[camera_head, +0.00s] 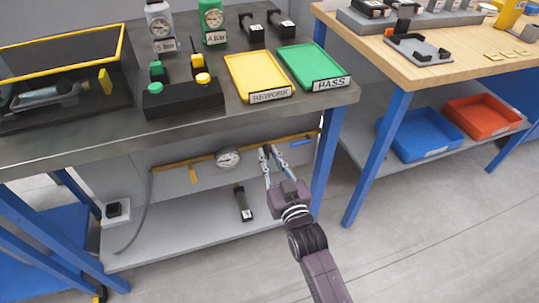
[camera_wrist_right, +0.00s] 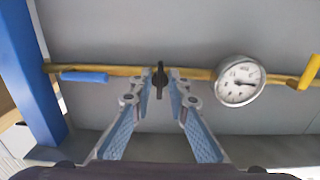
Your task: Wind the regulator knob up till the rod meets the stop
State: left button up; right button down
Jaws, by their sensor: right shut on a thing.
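My right gripper (camera_head: 270,151) reaches under the dark workbench to the brass pipe (camera_head: 190,162) along the back. In the right wrist view its two fingertips (camera_wrist_right: 161,77) are closed on a small black knob (camera_wrist_right: 159,82), which stands about upright in front of the pipe. I take this to be the regulator knob; the fingers hide it in the head view. A round white gauge (camera_head: 229,158) sits on the pipe beside it; its dark needle shows in the right wrist view (camera_wrist_right: 238,82). I cannot make out a rod or a stop. My left gripper is out of view.
A blue lever (camera_wrist_right: 85,77) and a yellow lever (camera_wrist_right: 310,72) are on the pipe. A blue table leg (camera_head: 327,155) stands close right of my gripper. A black tool (camera_head: 243,203) lies on the grey lower shelf (camera_head: 185,240). The bench top (camera_head: 60,146) overhangs the pipe.

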jog(key=shift+f, duration=0.1)
jog(key=c, duration=1.8)
grip_release()
jog(key=shift+c, duration=0.2)
jog(key=shift+s, duration=0.1)
jog(key=v, duration=1.2)
